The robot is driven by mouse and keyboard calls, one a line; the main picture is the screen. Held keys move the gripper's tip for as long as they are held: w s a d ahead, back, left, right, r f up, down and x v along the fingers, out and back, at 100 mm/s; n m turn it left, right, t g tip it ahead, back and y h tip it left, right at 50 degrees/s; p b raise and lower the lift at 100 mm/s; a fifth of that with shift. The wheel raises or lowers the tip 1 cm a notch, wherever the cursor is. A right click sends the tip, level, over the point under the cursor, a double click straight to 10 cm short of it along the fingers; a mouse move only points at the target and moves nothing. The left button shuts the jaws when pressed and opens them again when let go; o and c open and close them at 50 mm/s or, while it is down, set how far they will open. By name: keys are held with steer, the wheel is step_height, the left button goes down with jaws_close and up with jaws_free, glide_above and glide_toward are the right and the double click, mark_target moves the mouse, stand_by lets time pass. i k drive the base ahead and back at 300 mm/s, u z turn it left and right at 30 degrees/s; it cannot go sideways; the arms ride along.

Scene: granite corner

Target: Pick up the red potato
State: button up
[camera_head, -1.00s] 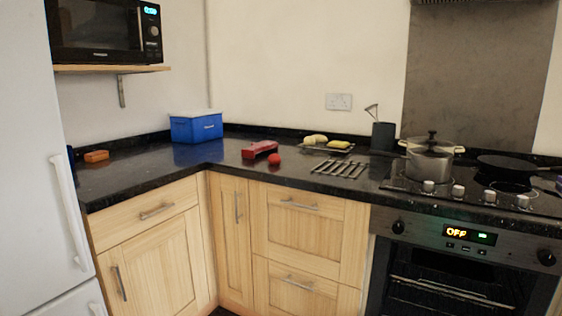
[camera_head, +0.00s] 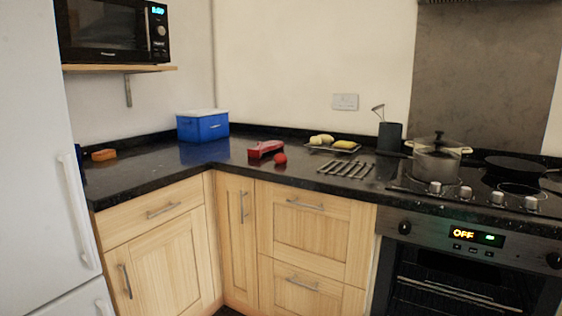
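A small round red thing (camera_head: 280,159), which looks like the red potato, lies on the black granite counter (camera_head: 130,180) near its front edge, close to the inner corner. A longer red object (camera_head: 265,149) lies just behind and to the left of it; I cannot tell exactly what it is. My gripper and arm do not show in this view.
A blue box (camera_head: 203,127) with a white lid stands in the corner. A metal rack (camera_head: 346,169) lies right of the red things, with a tray of yellow items (camera_head: 345,145) behind. A pot (camera_head: 437,160) is on the hob. An orange object (camera_head: 104,155) lies far left.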

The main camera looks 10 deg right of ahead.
mark_target(279, 159)
steer(key=z, duration=0.25)
steer(key=k, duration=0.25)
steer(key=u, duration=1)
steer(key=i, duration=1.35)
steer(key=u, duration=0.2)
